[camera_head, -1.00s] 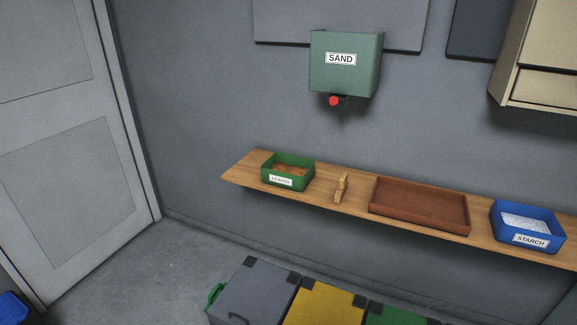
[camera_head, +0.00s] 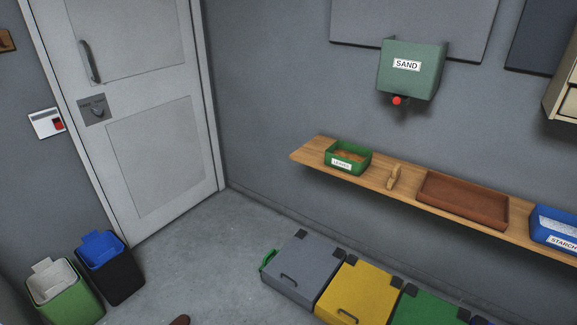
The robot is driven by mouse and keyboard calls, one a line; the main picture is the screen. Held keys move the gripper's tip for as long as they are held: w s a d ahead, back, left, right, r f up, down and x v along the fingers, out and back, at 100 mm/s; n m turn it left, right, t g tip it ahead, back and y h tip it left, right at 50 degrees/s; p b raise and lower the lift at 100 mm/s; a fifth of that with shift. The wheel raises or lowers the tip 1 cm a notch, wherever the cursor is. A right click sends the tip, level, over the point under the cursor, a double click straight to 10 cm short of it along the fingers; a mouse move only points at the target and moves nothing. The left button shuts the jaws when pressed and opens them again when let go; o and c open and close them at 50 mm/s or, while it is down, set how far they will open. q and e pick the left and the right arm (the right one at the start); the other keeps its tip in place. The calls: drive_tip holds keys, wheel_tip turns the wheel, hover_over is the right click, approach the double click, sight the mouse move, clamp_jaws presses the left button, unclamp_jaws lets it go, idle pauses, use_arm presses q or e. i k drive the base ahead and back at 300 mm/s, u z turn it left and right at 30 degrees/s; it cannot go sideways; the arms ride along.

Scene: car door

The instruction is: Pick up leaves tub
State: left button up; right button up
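The leaves tub (camera_head: 347,157) is a small green open box with a white label reading LEAVES and brown contents. It sits upright near the left end of a wooden wall shelf (camera_head: 312,153). Nothing touches it from above. Neither of my grippers shows in the head view.
On the shelf stand a small wooden piece (camera_head: 394,177), a brown tray (camera_head: 463,200) and a blue STARCH tub (camera_head: 556,228). A SAND dispenser (camera_head: 411,72) hangs above. Lidded bins (camera_head: 300,268) stand below. A door (camera_head: 152,140) and two small bins (camera_head: 65,295) are left.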

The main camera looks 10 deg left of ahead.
sight(349, 157)
drive_tip(key=u, duration=0.6)
drive_tip(key=i, duration=0.85)
drive_tip(key=u, duration=0.25)
